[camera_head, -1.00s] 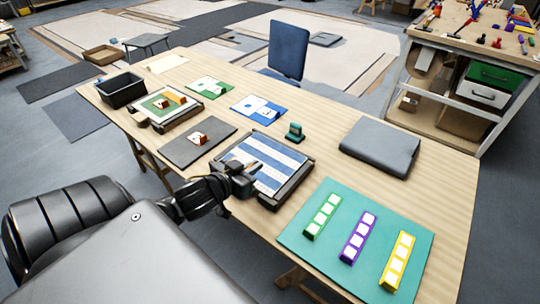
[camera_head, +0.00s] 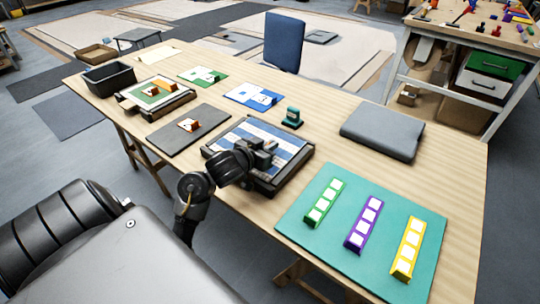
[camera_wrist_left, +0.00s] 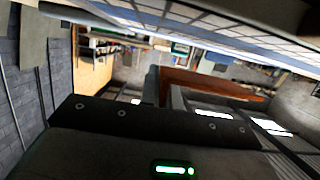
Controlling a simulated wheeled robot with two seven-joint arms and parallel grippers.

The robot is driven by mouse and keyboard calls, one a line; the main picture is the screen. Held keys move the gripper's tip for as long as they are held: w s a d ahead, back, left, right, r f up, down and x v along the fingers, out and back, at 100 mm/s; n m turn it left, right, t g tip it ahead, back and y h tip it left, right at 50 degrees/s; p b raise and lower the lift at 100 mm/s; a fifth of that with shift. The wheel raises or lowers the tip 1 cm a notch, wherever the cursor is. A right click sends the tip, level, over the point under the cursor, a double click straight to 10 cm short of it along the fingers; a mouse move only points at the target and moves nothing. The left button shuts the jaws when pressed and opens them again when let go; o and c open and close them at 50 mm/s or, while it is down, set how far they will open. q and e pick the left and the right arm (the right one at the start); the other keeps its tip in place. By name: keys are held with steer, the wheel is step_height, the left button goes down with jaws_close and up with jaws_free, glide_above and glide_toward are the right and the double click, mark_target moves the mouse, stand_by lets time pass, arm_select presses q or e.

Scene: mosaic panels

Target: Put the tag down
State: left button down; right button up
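My left gripper (camera_head: 262,158) reaches over the panel with blue and white stripes (camera_head: 284,140) in a dark frame, low above its middle. In the left wrist view, a reddish-brown, wedge-like piece (camera_wrist_left: 210,83) shows beside the dark finger parts. It may be the tag, but I cannot tell whether the fingers grip it. An orange and white tag (camera_head: 189,125) lies on the dark grey mat (camera_head: 208,116). Another orange piece (camera_head: 164,85) sits on the green and white framed panel (camera_head: 140,97). My right gripper is not in view.
A teal mat (camera_head: 300,235) carries green (camera_head: 325,200), purple (camera_head: 363,222) and yellow (camera_head: 408,248) strips with white squares. A grey closed case (camera_head: 383,132), a small teal object (camera_head: 293,117), a blue patterned card (camera_head: 253,96) and a black bin (camera_head: 109,77) stand around.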

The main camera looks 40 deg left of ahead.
arm_select(q)
step_height(320, 180, down, 3)
stand_by(0.3)
